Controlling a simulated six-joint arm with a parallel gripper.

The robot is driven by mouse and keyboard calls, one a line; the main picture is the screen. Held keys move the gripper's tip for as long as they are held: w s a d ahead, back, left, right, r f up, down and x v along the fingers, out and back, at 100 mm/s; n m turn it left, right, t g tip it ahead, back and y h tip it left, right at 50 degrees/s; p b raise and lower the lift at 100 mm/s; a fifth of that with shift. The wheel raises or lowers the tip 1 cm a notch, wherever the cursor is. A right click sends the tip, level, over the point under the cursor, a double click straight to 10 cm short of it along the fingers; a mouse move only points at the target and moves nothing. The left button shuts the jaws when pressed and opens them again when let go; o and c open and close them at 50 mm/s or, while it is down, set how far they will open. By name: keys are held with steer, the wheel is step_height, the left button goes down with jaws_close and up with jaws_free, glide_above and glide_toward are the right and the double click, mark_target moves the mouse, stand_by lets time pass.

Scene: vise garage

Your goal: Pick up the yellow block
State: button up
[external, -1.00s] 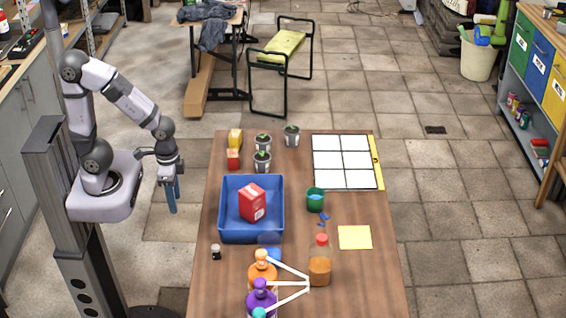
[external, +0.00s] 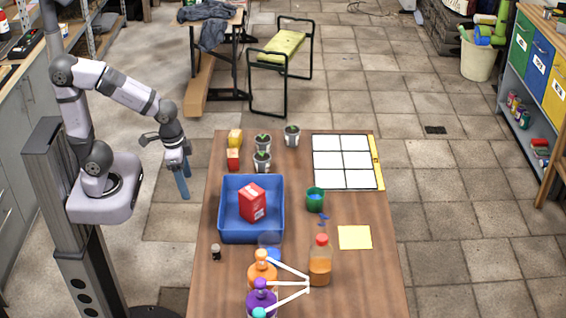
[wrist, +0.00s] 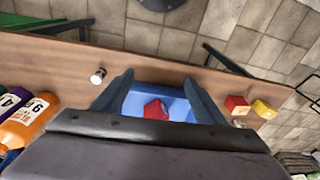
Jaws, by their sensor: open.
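The yellow block (external: 235,138) stands at the far left corner of the wooden table, just behind a red block (external: 233,160). In the wrist view the yellow block (wrist: 264,109) is on the right, outside my fingers, beside the red block (wrist: 237,105). My gripper (external: 182,184) hangs off the table's left edge, nearer the camera than the yellow block and apart from it. My blue-grey fingers (wrist: 158,77) are spread and empty.
A blue bin (external: 232,235) holding a red box (external: 252,203) stands near my gripper. Small potted plants (external: 263,142) are right of the blocks. Bottles (external: 262,275) stand at the front, and a white grid board (external: 343,162) lies at the back right.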

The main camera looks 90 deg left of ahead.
steer(key=w+a+r+n+t+y+b, duration=0.2)
steer(key=w+a+t+y+b, duration=0.15)
steer(key=w+a, duration=0.85)
steer(key=w+a+r+n+t+y+b, duration=0.15)
steer(key=w+a+t+b, duration=0.3)
steer(key=w+a, duration=0.7)
steer(key=a+r+t+y+b, duration=0.1)
steer(key=a+r+t+b, duration=0.35)
steer(key=a, duration=0.95)
steer(key=s+a+m+t+h+b, duration=0.3)
steer(key=s+a+t, duration=0.1)
steer(key=s+a, duration=0.1)
steer(key=s+f+m+h+b, duration=0.3)
steer(key=s+f+h+b, duration=0.35)
steer(key=s, duration=0.85)
steer(key=p, duration=0.2)
glide_toward(235, 133)
steer(key=w, duration=0.2)
steer(key=shift+w+d, duration=0.3)
steer(key=shift+f, duration=0.45)
steer(key=shift+w+d+r+p, duration=0.1)
steer(key=shift+w+d, duration=0.1)
steer(key=shift+w, duration=1)
steer(key=shift+w+d+r+p, duration=0.1)
steer(key=shift+w+d, duration=0.15)
steer(key=shift+w, duration=0.95)
steer(key=shift+w+d+p, duration=0.1)
steer(key=shift+w+d, duration=0.1)
steer(key=shift+w, duration=1.05)
